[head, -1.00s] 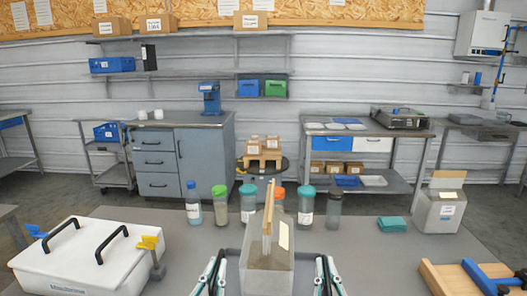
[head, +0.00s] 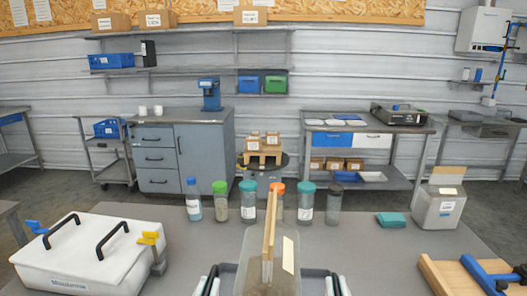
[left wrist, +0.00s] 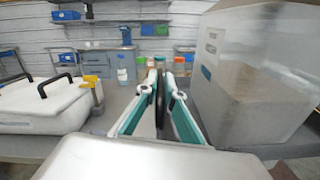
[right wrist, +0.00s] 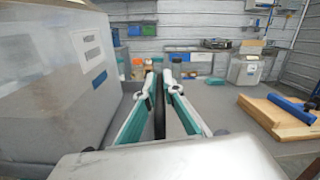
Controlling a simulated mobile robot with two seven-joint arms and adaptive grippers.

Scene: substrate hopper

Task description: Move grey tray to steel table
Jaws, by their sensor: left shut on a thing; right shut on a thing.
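The grey tray (head: 290,245) is a translucent, box-like container at the bottom centre of the head view, with dark side handles and a light wooden board standing upright on it. Its label and brown contents show in the left wrist view (left wrist: 265,75), and its wall also fills the left of the right wrist view (right wrist: 45,110). My left gripper (head: 207,284) is shut on its left handle, and my right gripper (head: 335,286) is shut on its right handle. The tray's underside is hidden. The grey table (head: 400,265) spreads in front of me.
A white lidded case (head: 85,268) with black handles is at left. Several bottles (head: 248,203) stand behind the tray. A teal cloth (head: 393,219), an open box (head: 438,208) and a wooden board with a blue clamp (head: 450,280) are at right. A steel bench (head: 365,128) stands at the back.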

